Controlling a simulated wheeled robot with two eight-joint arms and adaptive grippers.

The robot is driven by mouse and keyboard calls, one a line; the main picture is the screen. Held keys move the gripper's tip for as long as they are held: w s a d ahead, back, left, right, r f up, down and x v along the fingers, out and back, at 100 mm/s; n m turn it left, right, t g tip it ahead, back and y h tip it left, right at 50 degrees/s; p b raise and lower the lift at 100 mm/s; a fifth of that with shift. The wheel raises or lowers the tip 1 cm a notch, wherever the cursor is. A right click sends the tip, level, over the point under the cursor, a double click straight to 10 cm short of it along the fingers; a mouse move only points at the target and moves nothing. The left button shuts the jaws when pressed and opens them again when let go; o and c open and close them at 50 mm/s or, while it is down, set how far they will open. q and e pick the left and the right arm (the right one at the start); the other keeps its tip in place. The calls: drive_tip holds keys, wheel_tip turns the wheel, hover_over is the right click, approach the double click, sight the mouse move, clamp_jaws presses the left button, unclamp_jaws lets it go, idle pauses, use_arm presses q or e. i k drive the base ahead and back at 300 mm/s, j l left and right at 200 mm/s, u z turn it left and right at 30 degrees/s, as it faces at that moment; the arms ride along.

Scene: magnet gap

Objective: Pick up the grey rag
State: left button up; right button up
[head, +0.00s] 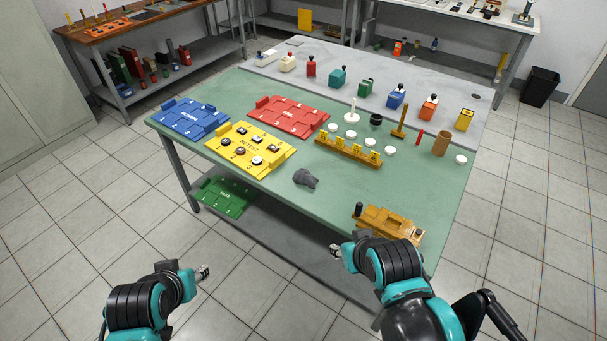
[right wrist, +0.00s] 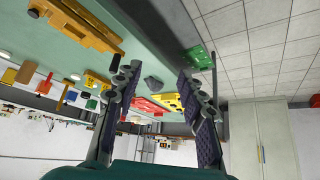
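The grey rag (head: 305,179) is a small crumpled dark-grey lump on the green table top, near its front edge and right of the yellow tray. In the right wrist view the rag (right wrist: 153,82) shows between my finger pads, some distance away. My right gripper (head: 337,250) is in front of the table's front edge, below and right of the rag, touching nothing. In the right wrist view the right gripper's fingers (right wrist: 158,85) are wide apart with nothing between them. My left gripper (head: 204,272) is over the floor in front of the table, far from the rag; its fingers are too small to read.
The yellow tray (head: 272,148) with round parts lies left of the rag. The red tray (head: 318,120) and blue tray (head: 181,122) lie behind. An orange-yellow fixture (head: 370,221) stands to the right by the front edge. Bare green surface (head: 335,190) surrounds the rag.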

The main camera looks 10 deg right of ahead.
sight(302, 177)
drive_tip(key=i+j+z, duration=0.15)
drive_tip(key=i+j, duration=0.25)
drive_tip(key=i+j+z, duration=0.15)
drive_tip(key=i+j, duration=0.2)
drive_tip(key=j, duration=0.15)
drive_tip(key=i+j+z, duration=0.15)
drive_tip(key=i+j, duration=0.2)
drive_tip(key=j, duration=0.15)
